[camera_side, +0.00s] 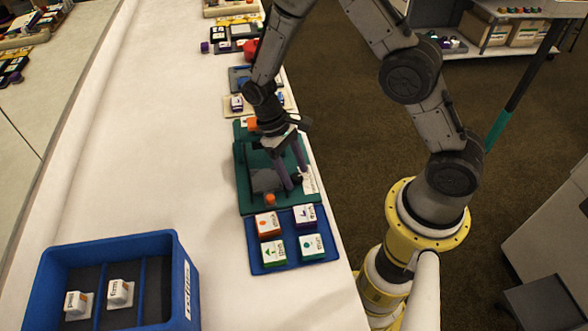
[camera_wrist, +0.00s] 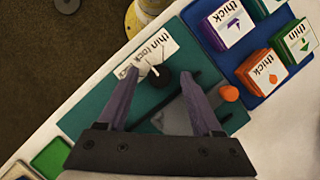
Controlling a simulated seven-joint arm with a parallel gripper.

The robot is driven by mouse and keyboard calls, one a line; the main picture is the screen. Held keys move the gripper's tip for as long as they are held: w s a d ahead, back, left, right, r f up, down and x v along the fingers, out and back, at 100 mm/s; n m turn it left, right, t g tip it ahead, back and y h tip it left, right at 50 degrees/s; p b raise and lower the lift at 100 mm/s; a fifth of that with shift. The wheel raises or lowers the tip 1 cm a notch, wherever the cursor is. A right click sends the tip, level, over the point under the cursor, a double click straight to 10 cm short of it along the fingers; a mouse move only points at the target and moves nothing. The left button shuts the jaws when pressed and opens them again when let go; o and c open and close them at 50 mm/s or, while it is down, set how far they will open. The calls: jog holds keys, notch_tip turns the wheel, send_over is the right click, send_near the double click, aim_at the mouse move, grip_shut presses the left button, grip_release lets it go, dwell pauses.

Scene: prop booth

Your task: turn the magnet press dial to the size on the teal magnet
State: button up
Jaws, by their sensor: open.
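The magnet press (camera_side: 243,185) is a green base with a grey block and an orange knob (camera_wrist: 229,93). Its dial (camera_wrist: 160,78) is dark with a white pointer, beside a white label (camera_wrist: 150,54) reading thin, lock and thick. I cannot tell which word the pointer marks. The teal magnet (camera_side: 311,245) sits at the front right of a small blue tray (camera_side: 257,264); its word is too small in the side view and cut off in the wrist view. My gripper (camera_wrist: 158,80) is open over the press, its fingers on either side of the dial; contact is unclear.
The tray also holds purple (camera_wrist: 228,24), orange (camera_wrist: 262,70) and green (camera_wrist: 295,42) magnets, reading thick, thick and thin. A larger blue bin (camera_side: 170,290) with two white blocks stands at the front left. More boards line the table behind the press. The white tabletop left of it is clear.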

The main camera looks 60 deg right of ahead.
grip_shut()
dwell(0.5)
jog(key=m, duration=0.2)
jog(key=m+y, duration=0.1)
jog(key=m, duration=0.1)
jog(key=m+y, duration=0.1)
jog(key=shift+d+m+t, duration=0.25)
jog(key=shift+m+t, duration=0.05)
jog(key=shift+m, duration=0.1)
jog(key=m+y, duration=0.1)
jog(key=m, duration=0.2)
jog(key=m+t, duration=0.1)
jog(key=m, duration=0.2)
jog(key=shift+s+d+t+y, duration=0.15)
jog(key=shift+t+y, duration=0.15)
jog(key=shift+y, duration=0.1)
grip_release()
